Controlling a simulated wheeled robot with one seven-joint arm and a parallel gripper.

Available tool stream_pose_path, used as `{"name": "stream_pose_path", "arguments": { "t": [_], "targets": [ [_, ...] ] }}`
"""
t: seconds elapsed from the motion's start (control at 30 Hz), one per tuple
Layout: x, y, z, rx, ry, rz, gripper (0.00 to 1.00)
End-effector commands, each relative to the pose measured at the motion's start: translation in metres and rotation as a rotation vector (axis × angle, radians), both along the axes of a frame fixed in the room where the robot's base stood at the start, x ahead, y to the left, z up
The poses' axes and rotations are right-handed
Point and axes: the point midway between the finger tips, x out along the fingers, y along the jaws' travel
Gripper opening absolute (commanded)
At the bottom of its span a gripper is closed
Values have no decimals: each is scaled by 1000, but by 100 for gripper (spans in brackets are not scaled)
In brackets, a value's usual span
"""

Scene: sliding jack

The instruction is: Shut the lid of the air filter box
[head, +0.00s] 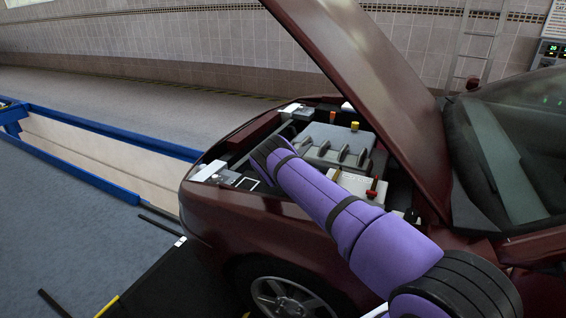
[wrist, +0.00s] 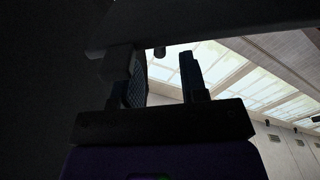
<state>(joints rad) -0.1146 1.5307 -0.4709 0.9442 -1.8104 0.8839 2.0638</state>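The air filter box and its lid cannot be told apart with certainty in the head view; my purple arm covers part of the engine bay. In the wrist view, a dark flat panel (wrist: 205,22) crosses the top, beyond my gripper; it may be the lid or part of the car. My gripper (wrist: 163,72) has its two fingers apart with a bright gap between them. A dark block (wrist: 116,64) shows by the left finger; contact cannot be told. In the head view the fingers are hidden at the far end of my arm, over the front of the engine bay.
The maroon car's hood (head: 365,65) is raised above the bay. A grey engine cover (head: 335,146) and a pale box with red fittings (head: 355,187) lie beside my arm. The front fender (head: 255,222) is below it. A blue rail (head: 110,126) runs along the floor at left.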

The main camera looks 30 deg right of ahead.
Motion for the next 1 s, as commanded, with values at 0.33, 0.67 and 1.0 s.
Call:
{"name": "stream_pose_path", "arguments": {
  "t": [0.33, 0.67, 1.0],
  "targets": [
    [-27, 35, 0, -1, 1, 1, 40],
    [-30, 39, 0, 0, 0, 0, 40],
    [-32, 40, 6, 23, 11, -36, 0]
  ]
}}
